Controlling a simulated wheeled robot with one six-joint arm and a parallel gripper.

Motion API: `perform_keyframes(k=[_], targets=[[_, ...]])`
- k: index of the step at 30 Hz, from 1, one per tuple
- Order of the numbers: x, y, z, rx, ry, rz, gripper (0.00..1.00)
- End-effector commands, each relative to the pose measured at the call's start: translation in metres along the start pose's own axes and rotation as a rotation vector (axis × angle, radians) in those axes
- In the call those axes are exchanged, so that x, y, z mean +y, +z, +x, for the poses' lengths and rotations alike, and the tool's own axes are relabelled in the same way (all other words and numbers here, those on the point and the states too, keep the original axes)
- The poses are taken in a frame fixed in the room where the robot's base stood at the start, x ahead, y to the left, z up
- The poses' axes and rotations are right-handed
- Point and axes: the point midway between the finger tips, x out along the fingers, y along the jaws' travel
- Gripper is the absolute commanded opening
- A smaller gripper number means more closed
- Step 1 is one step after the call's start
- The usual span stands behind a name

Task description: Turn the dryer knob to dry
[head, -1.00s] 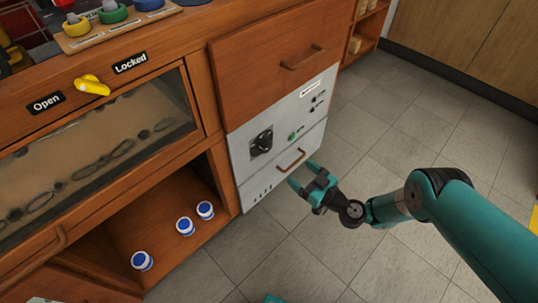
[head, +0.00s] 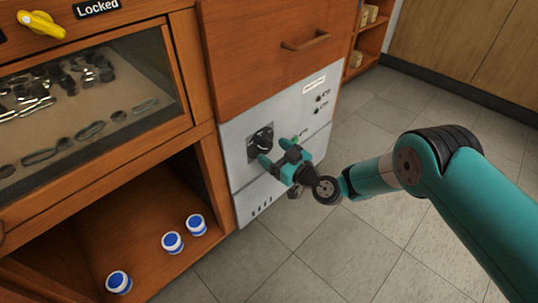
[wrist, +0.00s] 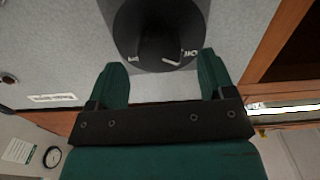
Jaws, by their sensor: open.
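The dryer knob is a black round dial (head: 262,139) on a grey-white panel (head: 295,104) in the cabinet. In the wrist view the black knob (wrist: 158,28) fills the top middle, with a pale pointer mark and small white lettering that is only partly readable. My gripper (head: 279,153) is open in front of the panel, just below and right of the knob in the head view. In the wrist view its two teal fingers (wrist: 163,76) are spread apart below the knob. I cannot tell whether they touch it. The green indicator beside the knob is partly hidden.
A wooden drawer with a brown handle (head: 305,41) is above the panel. Several blue-and-white jars (head: 172,243) stand on the open shelf at the left. A yellow latch (head: 41,24) is above the glass-fronted case. The tiled floor (head: 372,233) at right is clear.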

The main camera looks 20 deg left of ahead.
Motion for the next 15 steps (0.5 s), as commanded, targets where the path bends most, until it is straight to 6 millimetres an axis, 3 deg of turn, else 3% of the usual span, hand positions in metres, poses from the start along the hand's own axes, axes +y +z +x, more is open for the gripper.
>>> perform_keyframes(k=[6,15], targets=[[0.0,0.001,0.022,0.0,-0.001,-0.002,0.76],[0.0,0.0,0.024,-0.001,0.0,0.001,0.76]])
